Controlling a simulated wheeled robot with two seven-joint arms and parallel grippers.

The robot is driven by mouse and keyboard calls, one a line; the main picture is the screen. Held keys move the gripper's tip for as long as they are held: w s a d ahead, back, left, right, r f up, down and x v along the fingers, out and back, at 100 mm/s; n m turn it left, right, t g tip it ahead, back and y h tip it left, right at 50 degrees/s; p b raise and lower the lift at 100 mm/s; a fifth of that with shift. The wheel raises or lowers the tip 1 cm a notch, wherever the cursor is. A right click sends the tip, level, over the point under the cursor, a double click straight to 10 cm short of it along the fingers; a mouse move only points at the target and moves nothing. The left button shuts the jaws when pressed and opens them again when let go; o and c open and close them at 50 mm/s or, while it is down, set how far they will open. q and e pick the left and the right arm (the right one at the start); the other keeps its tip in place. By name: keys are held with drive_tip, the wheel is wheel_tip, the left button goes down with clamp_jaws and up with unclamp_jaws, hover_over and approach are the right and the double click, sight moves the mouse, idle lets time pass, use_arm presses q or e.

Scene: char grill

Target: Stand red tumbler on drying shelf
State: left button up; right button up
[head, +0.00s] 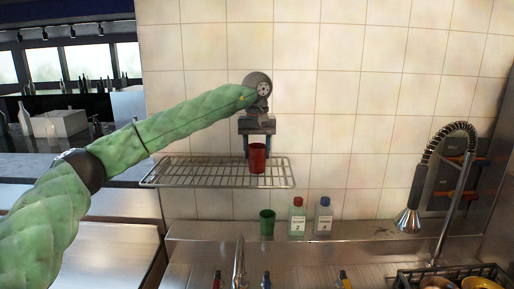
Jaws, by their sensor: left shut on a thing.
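The red tumbler (258,160) is upright at the right part of the drying shelf (190,172), a wire rack on the tiled wall. My left gripper (257,145) comes down from above and is shut on the tumbler near its rim. The tumbler's base appears at the level of the wires, but I cannot tell whether it touches them. My right gripper is not in view.
Below the shelf, a green tumbler (267,222), a bottle with a red cap (298,217) and one with a blue cap (323,217) stand on a steel ledge (370,231). A spray faucet (411,205) rises at right. The shelf's left part is bare.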

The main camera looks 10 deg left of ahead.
use_arm(q)
drive_tip(key=shift+f, duration=0.15)
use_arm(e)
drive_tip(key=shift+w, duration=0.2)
use_arm(q)
drive_tip(key=o, duration=1)
drive_tip(key=shift+r, duration=0.2)
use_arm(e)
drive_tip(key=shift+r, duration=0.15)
use_arm(q)
drive_tip(key=shift+r+b, duration=2.2)
drive_tip(key=shift+r, duration=3.75)
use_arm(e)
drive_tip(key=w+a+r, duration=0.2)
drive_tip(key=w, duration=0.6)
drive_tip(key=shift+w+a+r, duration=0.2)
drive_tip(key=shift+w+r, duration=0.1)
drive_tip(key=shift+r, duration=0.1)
